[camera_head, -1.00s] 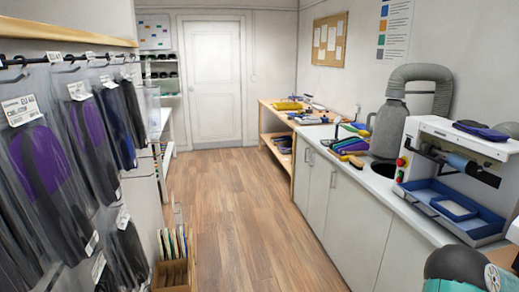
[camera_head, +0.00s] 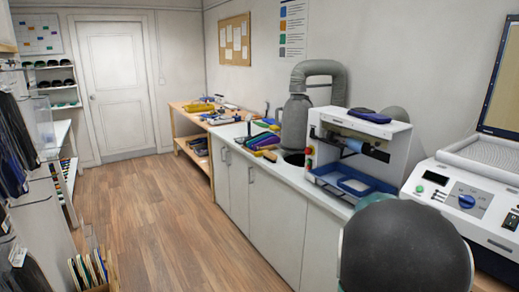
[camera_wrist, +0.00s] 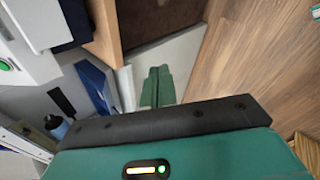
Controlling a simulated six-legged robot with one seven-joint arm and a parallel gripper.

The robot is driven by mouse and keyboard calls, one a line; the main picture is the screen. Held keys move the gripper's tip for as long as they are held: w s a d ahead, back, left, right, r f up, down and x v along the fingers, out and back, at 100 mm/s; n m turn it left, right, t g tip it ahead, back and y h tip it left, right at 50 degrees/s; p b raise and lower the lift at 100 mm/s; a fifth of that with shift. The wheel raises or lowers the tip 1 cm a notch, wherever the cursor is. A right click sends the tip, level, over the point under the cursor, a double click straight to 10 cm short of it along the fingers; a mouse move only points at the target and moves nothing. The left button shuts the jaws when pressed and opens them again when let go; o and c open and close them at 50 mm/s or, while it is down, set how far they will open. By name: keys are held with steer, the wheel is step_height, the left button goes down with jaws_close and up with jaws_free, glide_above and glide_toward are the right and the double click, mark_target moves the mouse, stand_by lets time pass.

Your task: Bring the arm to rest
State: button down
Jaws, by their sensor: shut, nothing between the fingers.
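My gripper (camera_wrist: 157,86) shows in the wrist view as two green fingers lying side by side beyond the dark bar of my wrist. They are shut with nothing held between them. The fingers are not visible in the head view. There, a dark rounded part of my arm (camera_head: 405,250) with a teal edge fills the lower right and hides part of the counter front.
A white machine (camera_head: 400,145) with a blue tray (camera_head: 345,182) stands on the counter (camera_head: 288,178). A control panel (camera_head: 465,198) is at the right. Hanging packs (camera_head: 12,150) are at the left. The wood floor (camera_head: 160,215) between is clear.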

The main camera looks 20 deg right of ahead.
steer(key=w+a+r+m+t+y, duration=0.1)
steer(key=a+r, duration=0.2)
steer(key=a, duration=0.4)
steer(key=a+r+m+y, duration=0.1)
steer(key=a+r+m, duration=0.15)
steer(key=a, duration=0.35)
steer(key=s+a+r+y, duration=0.1)
steer(key=s+a, duration=0.3)
steer(key=a, duration=0.5)
steer(key=s+a+r+m+t+y, duration=0.1)
steer(key=s+a+r+y, duration=0.1)
steer(key=a, duration=0.8)
steer(key=s+a+r+m+y, duration=0.1)
steer(key=s+a+r+y, duration=0.1)
steer(key=s+a, duration=0.4)
steer(key=a+r, duration=0.1)
steer(key=a, duration=0.2)
steer(key=shift+a+t, duration=0.2)
steer(key=shift+t, duration=0.2)
steer(key=shift+d+m, duration=0.2)
steer(key=shift+m, duration=0.15)
